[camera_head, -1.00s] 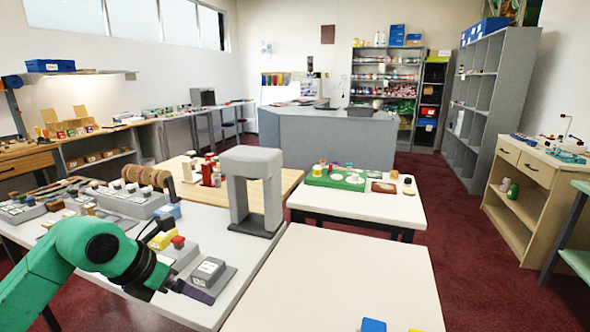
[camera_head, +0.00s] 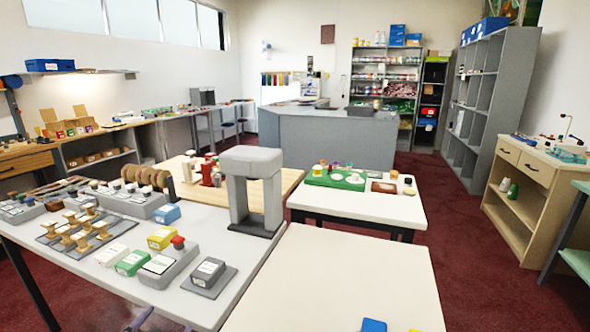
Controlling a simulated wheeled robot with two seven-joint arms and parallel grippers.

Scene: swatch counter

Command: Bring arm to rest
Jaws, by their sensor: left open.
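My left gripper (camera_head: 139,320) shows only as a small part at the bottom edge of the view, at the near edge of the white-topped table (camera_head: 60,257). It is open, and I see nothing held in it; most of it and its arm are out of view. A grey block with a white label (camera_head: 208,269) rests on a dark grey base on the table, apart from the gripper. My right gripper is not in view.
Near the gripper stand a grey box with a red knob (camera_head: 165,268), a green block (camera_head: 131,262), a yellow block (camera_head: 161,238) and a tray of wooden spools (camera_head: 75,238). A grey arch (camera_head: 240,200) stands behind. The cream table (camera_head: 340,270) is mostly clear.

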